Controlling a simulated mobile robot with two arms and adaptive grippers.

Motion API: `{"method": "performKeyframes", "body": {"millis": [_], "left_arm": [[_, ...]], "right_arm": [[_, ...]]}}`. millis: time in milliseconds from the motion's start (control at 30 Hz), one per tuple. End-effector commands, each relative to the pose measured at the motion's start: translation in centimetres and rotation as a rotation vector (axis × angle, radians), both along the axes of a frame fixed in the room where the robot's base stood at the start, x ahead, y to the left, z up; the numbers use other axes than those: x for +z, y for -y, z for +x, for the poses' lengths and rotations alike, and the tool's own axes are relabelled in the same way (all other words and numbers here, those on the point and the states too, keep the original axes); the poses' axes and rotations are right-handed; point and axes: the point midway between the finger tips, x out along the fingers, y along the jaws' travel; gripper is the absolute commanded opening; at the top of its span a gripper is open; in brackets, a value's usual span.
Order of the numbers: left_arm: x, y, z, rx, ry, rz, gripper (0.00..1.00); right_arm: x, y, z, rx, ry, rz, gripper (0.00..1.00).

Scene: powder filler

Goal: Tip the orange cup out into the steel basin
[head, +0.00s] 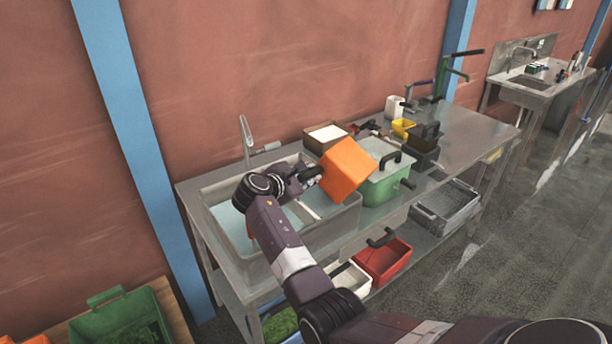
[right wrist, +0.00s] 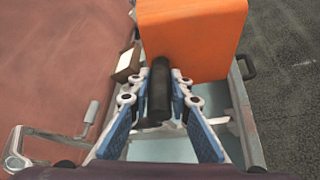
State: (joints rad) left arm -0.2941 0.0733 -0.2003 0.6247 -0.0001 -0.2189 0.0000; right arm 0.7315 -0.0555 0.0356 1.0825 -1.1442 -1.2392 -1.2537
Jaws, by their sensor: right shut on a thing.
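The orange cup (head: 347,170) is a boxy vessel with a black handle. My right gripper (head: 304,177) is shut on that handle and holds the cup up over the right part of the steel basin (head: 327,236). The cup is tilted; its opening and contents are hidden. In the right wrist view, the blue-padded fingers of the right gripper (right wrist: 163,88) close around the black handle (right wrist: 159,92), with the orange cup (right wrist: 192,38) beyond. The basin has a tap at its back and pale contents. My left gripper is not in view.
A green container (head: 383,186) with pale contents stands right of the cup, close to it. A brown box (head: 322,134) stands behind. A red bin (head: 384,262) and a grey crate (head: 447,209) are below. The table's far right (head: 463,122) is mostly clear.

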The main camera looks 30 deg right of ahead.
Motion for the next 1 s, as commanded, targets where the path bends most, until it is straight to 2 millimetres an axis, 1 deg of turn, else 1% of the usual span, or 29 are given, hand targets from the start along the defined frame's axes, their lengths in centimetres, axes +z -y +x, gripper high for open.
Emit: {"method": "performKeyframes", "body": {"millis": [67, 133, 233, 433, 700, 1000], "left_arm": [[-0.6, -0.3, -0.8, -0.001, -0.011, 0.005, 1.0], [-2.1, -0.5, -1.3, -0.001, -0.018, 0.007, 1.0], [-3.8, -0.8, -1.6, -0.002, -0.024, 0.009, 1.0], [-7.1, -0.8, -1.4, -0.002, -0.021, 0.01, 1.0], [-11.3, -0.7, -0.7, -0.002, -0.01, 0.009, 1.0], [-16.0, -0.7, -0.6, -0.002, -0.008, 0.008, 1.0]], "right_arm": [[0.4, 0.1, -0.4, 0.0, 0.068, 0.022, 0.0], [0.1, 0.2, -0.6, 0.0, 0.133, 0.045, 0.0], [0.4, 0.2, -0.9, 0.002, 0.226, 0.079, 0.0], [1.0, 0.4, -1.4, 0.002, 0.382, 0.133, 0.0], [1.7, 0.6, -2.0, 0.002, 0.555, 0.194, 0.0], [0.7, 0.7, -2.1, 0.001, 0.829, 0.291, 0.0]]}}
